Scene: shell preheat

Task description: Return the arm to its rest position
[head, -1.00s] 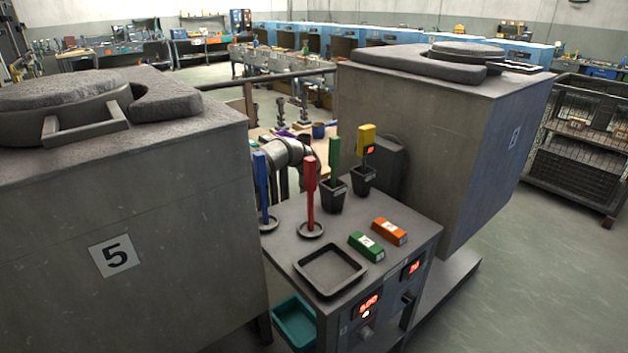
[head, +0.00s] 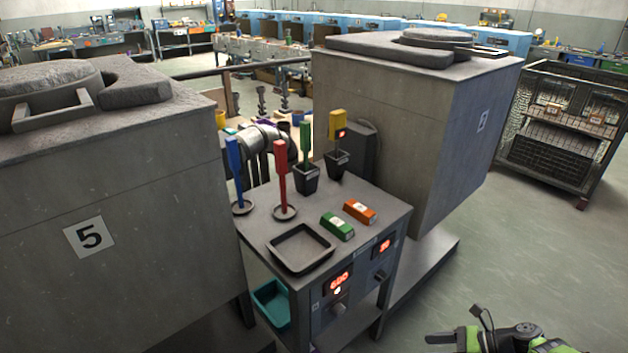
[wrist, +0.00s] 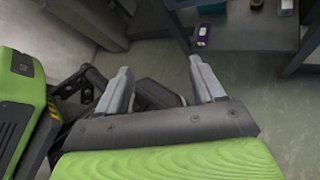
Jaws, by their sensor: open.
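My gripper shows in the wrist view (wrist: 158,85) with its two grey fingers spread apart and nothing between them. It is over the grey floor, and the lower shelf of a stand is beyond the fingertips. In the head view a green and black part of my arm shows at the bottom right edge, in front of the stand and apart from it. The fingertips cannot be made out clearly in the head view.
A stand (head: 390,215) carries a black tray (head: 301,249), blue, red, green and yellow upright tools, and green (head: 337,226) and orange (head: 360,211) blocks. Large grey furnaces flank it. A teal bin (head: 270,303) sits below. Floor at right is clear up to a wire cage (head: 557,130).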

